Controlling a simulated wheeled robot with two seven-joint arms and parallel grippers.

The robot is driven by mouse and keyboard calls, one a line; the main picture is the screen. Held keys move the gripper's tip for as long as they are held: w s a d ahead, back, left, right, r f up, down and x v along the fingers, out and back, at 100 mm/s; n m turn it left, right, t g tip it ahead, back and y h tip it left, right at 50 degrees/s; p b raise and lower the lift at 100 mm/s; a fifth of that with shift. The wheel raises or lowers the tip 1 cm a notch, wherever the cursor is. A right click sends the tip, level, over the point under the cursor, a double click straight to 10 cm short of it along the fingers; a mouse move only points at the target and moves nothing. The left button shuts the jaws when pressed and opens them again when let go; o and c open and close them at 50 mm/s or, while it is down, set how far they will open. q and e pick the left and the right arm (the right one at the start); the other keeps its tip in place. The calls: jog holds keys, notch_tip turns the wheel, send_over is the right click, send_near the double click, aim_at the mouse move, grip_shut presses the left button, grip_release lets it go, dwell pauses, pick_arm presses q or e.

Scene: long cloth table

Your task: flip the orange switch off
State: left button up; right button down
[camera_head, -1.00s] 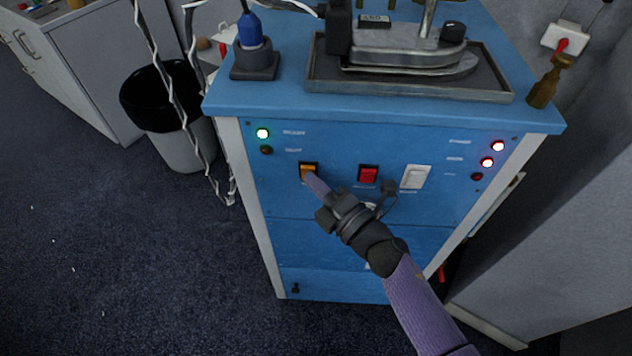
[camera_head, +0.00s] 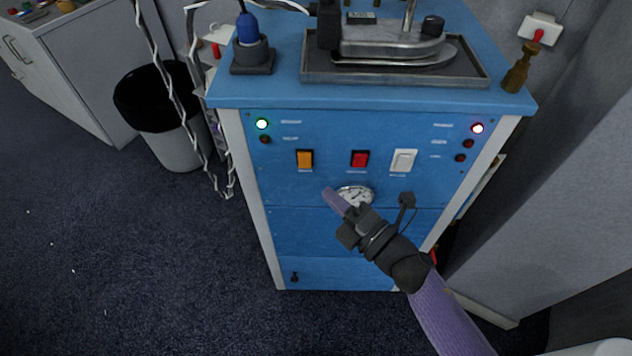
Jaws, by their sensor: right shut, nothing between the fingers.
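The orange switch (camera_head: 304,159) sits on the upper front panel of a blue cabinet (camera_head: 335,230), left of a red switch (camera_head: 359,159) and a white switch (camera_head: 403,161). Its rocker position is too small to tell. My right gripper (camera_head: 329,193) is shut and empty. My left gripper is not in view.
A green lamp (camera_head: 262,124) glows at the panel's left and one red lamp (camera_head: 477,128) at its right. A steam iron (camera_head: 390,40) in a tray stands on top. A black-lined bin (camera_head: 160,110) stands at left beside hanging cables.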

jog(key=v, duration=0.2)
jog(key=r+v, duration=0.1)
jog(key=v, duration=0.1)
jog(key=shift+s+d, duration=0.15)
jog(key=shift+s, duration=0.2)
jog(key=s+d+f+m+g+h, duration=0.1)
jog(key=s+d+f+m+h, duration=0.1)
jog(key=f+m+h, duration=0.3)
jog(key=s+d+f+m+g+h, duration=0.1)
jog(key=d+f+m, duration=0.15)
jog(key=f, duration=0.45)
jog(key=s+d+f+m+g+h, duration=0.1)
jog(key=s+d+f+m+h, duration=0.1)
jog(key=f+m, duration=0.35)
jog(key=s+d+f+m+g+h, duration=0.1)
jog(key=s+f+m+g, duration=0.4)
jog(key=s, duration=0.9)
jog(key=s+d+f+m+g+h, duration=0.2)
jog(key=s+f+m+g, duration=0.4)
jog(key=s+f, duration=0.5)
jog(key=s+h, duration=0.1)
jog(key=s, duration=0.2)
jog(key=shift+s, duration=0.15)
